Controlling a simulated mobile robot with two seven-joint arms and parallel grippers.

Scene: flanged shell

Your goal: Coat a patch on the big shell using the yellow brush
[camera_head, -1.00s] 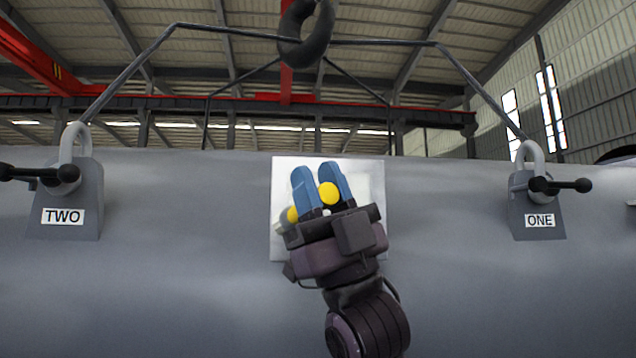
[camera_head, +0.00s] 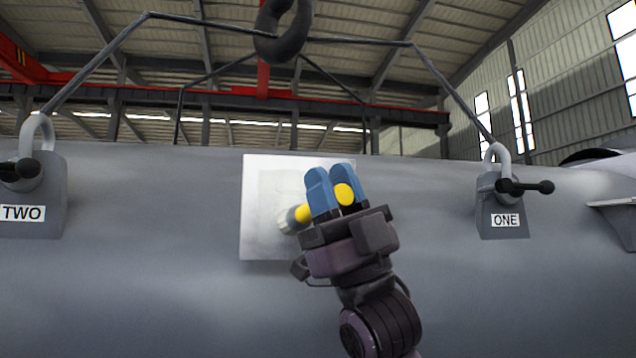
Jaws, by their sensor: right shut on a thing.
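The big grey shell (camera_head: 150,270) spans the view. A pale, whitish square patch (camera_head: 262,180) is on its side near the middle. My right gripper (camera_head: 331,186) has blue fingers and is shut on the yellow brush (camera_head: 304,213), in front of the patch's right part. The brush's yellow handle shows on both sides of the fingers, and its pale head points left, over the patch. Whether the head touches the surface cannot be told. The gripper hides the patch's lower right. My left gripper is not in view.
Grey clamps labelled TWO (camera_head: 38,190) and ONE (camera_head: 503,205) sit on the shell's upper edge at left and right. Sling lines run from them up to a dark hook (camera_head: 281,35). A grey ledge (camera_head: 615,208) juts in at the far right.

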